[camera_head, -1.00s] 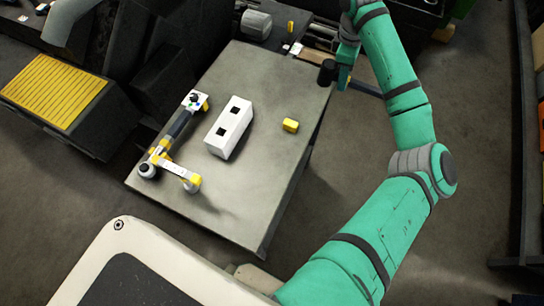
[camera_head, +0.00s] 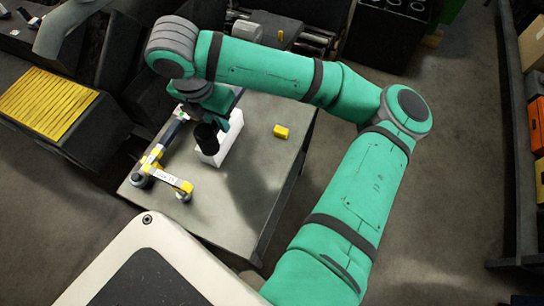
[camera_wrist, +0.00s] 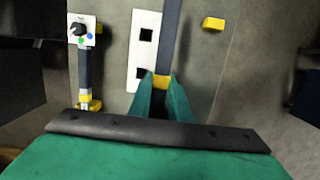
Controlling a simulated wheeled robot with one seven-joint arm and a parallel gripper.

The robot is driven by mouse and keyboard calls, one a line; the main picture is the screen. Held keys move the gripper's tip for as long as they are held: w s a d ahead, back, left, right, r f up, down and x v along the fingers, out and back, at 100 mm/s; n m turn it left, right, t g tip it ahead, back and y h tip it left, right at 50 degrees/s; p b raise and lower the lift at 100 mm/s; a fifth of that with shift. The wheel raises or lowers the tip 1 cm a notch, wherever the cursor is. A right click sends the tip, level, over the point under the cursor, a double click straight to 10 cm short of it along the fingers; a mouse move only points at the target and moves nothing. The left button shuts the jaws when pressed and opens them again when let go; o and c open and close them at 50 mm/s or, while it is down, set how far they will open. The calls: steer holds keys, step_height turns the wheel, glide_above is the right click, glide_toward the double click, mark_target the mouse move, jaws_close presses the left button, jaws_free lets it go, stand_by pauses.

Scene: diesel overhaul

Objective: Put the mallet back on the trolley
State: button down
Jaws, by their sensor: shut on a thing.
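My gripper (camera_wrist: 162,88) is shut on a long dark blue-grey handle with a yellow band between the fingertips, which I take as the mallet (camera_wrist: 171,35). The handle runs up out of the wrist view. In the head view my gripper is over the grey table top, above a white block. A black cylinder (camera_head: 205,138) shows beside it; I cannot tell if this is the mallet's head. The grey-topped table (camera_head: 235,208), seemingly the trolley, is partly hidden by my arm.
A white block (camera_wrist: 144,45) with two square holes stands on the table. A yellow block (camera_head: 281,132) is to its right. A yellow-and-grey tool (camera_wrist: 84,62) lies to its left, with a yellow-ended piece (camera_head: 168,180) near it. The table's front part is clear.

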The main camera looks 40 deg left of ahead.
steer(key=w+d+f, duration=0.8)
steer(key=d, duration=0.1)
steer(key=shift+w+f, duration=0.1)
steer(key=shift+w+d+f, duration=0.35)
steer(key=shift+f, duration=0.2)
steer(key=shift+w+d+f, duration=0.1)
steer(key=shift+f, duration=1.6)
steer(key=shift+f, duration=0.1)
steer(key=c, duration=1.6)
jaws_free()
steer(key=shift+c, duration=0.2)
